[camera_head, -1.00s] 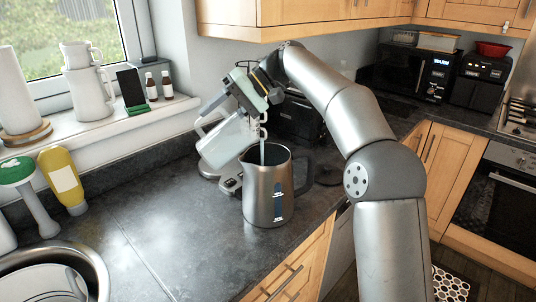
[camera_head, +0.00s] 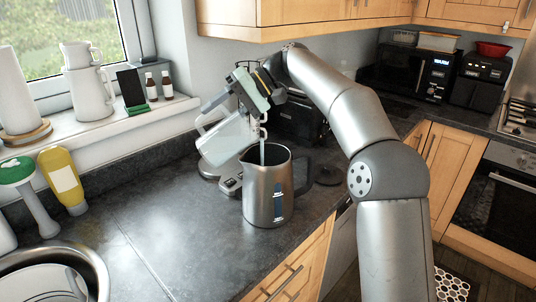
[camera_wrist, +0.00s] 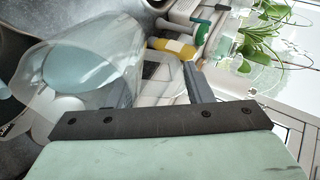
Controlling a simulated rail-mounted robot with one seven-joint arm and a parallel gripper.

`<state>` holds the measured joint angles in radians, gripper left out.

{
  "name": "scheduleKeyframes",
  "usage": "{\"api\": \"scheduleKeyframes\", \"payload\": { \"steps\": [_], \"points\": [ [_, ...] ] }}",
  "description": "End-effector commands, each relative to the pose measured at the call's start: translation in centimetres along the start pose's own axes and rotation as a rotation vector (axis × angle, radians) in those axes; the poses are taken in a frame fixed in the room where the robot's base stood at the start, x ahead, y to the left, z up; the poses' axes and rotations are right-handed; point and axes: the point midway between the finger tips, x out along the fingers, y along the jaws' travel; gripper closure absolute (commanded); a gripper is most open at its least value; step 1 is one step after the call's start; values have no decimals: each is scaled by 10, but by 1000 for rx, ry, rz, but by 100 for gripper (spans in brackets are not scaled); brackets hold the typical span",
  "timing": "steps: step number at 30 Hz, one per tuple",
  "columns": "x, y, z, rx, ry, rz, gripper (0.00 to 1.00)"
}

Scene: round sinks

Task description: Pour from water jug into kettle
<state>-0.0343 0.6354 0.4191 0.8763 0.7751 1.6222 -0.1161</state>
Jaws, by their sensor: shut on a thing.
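The clear water jug (camera_head: 226,140) is tilted above and left of the steel kettle (camera_head: 264,198), its lower end down to the left. My gripper (camera_head: 236,104) is shut on the jug on its upper side. A thin pale stream (camera_head: 262,154) shows at the kettle's open top, below the jug's right end. The kettle stands upright on the counter, its handle to the right. In the wrist view, the jug (camera_wrist: 122,52) lies across the upper left, with bluish water inside, beside my gripper's fingers (camera_wrist: 155,88). The level inside the kettle is hidden.
A grey appliance base (camera_head: 230,183) stands just left of the kettle, partly hidden. A dark appliance (camera_head: 296,120) is behind. The sink (camera_head: 88,262) and a yellow bottle (camera_head: 64,180) are at left. The middle of the counter is clear.

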Motion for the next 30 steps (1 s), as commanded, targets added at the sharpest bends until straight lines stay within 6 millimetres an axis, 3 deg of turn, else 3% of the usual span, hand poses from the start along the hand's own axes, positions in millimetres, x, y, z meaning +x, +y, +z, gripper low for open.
{"api": "scheduleKeyframes", "payload": {
  "steps": [30],
  "points": [
    [-5, -2, 0, -2, 10, -50, 100]
  ]
}}
